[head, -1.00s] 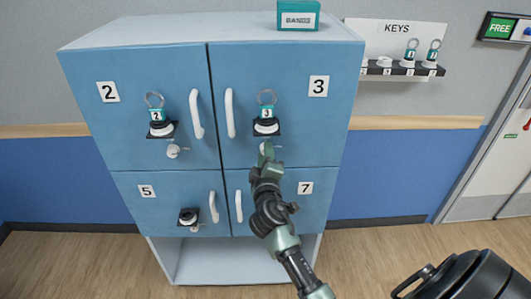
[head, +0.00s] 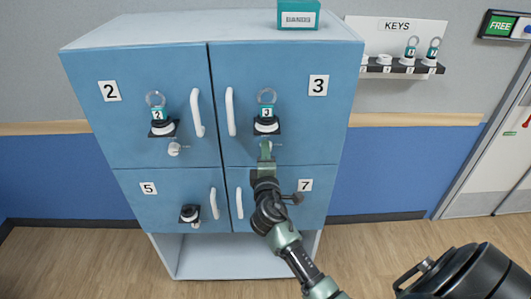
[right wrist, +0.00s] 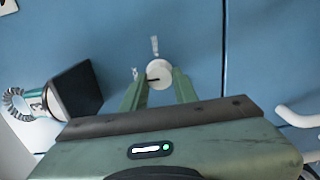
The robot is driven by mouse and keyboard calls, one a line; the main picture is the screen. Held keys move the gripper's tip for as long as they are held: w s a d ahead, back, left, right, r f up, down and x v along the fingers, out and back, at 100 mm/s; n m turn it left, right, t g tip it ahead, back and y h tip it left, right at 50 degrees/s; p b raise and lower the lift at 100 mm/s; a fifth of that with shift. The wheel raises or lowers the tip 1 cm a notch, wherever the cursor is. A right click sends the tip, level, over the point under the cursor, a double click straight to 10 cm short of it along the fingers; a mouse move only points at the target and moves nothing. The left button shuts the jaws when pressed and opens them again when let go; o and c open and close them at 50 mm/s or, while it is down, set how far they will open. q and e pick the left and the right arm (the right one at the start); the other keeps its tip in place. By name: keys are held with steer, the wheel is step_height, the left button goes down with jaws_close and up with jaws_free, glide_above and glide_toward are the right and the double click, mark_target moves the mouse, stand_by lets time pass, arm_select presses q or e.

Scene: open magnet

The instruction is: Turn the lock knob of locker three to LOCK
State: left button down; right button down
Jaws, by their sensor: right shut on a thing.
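Locker three (head: 290,90) is the blue upper right door with a "3" label (head: 318,85) and a white handle (head: 230,111). My right gripper (head: 266,149) is at the small white lock knob below the door's key holder. In the right wrist view the round white knob (right wrist: 159,71) sits between the two fingertips of my right gripper (right wrist: 158,82), which are shut on it. A short dark line shows on the knob, and small lettering beside it is too small to read. In the head view the gripper mostly hides the knob. My left gripper is not in view.
A key with a "3" tag (head: 266,113) stands in a black holder (head: 267,127) just above the knob; the holder also shows in the right wrist view (right wrist: 77,88). Lockers two (head: 140,75), five and seven adjoin. A key rack (head: 400,66) hangs at the right.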

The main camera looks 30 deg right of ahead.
steer(key=c, duration=1.1)
jaws_free()
steer(key=shift+s, duration=0.1)
steer(key=b+v, duration=0.2)
steer(key=v, duration=0.5)
steer(key=shift+s+a, duration=0.2)
steer(key=shift+s, duration=0.05)
